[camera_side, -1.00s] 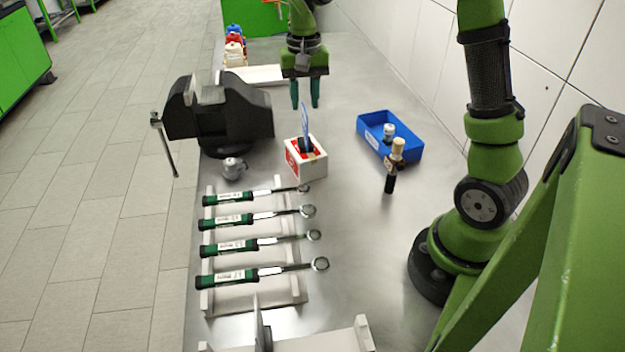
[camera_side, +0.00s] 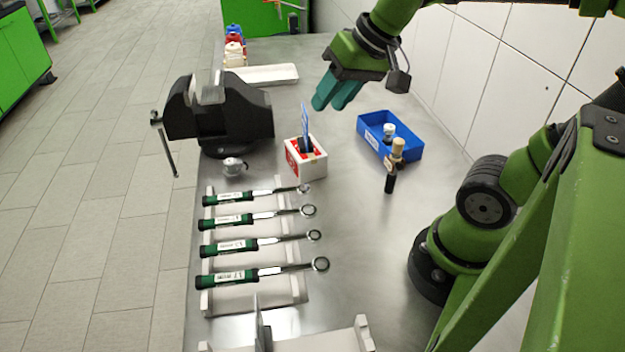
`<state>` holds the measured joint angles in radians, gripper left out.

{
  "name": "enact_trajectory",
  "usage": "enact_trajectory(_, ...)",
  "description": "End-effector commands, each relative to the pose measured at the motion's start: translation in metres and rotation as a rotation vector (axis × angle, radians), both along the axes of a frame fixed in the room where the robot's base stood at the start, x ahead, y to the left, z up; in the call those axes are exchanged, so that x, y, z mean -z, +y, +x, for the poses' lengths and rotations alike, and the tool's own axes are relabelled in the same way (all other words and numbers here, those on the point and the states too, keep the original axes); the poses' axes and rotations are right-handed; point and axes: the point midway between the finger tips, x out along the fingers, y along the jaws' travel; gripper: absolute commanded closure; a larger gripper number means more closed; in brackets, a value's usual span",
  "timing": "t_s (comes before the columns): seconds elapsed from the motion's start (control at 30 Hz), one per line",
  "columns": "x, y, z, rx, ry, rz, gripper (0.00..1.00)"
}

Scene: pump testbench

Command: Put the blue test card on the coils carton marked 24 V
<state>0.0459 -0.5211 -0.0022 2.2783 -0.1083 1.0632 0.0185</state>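A blue card (camera_side: 305,121) stands upright in a small white and red box (camera_side: 312,169) in the middle of the bench. A dark piece shows at the card's foot, inside the box. I cannot read any marking such as 24 V on the box. My gripper (camera_side: 335,105) is above and to the right of the card, tilted, with its two teal fingers pointing down and left. A gap shows between the fingers and nothing is held. The fingers are apart from the card.
A black vise (camera_side: 235,118) stands left of the box. A small silver pot (camera_side: 233,167) sits below it. A blue bin (camera_side: 405,148) with bottles is to the right. Several green-handled wrenches (camera_side: 232,246) lie on a rack in front. A white tray (camera_side: 270,75) and bottles (camera_side: 234,50) are behind.

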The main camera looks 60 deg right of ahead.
Motion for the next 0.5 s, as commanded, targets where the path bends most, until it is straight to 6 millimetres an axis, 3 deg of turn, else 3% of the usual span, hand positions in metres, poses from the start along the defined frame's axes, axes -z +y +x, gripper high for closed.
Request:
enact_trajectory(0.03,0.004,0.006,-0.013,-0.022,-0.044,0.003,0.66)
enact_trajectory(0.2,0.015,0.016,-0.033,-0.059,-0.135,0.012,0.66)
enact_trajectory(0.5,0.019,0.018,-0.037,-0.067,-0.152,0.013,0.66)
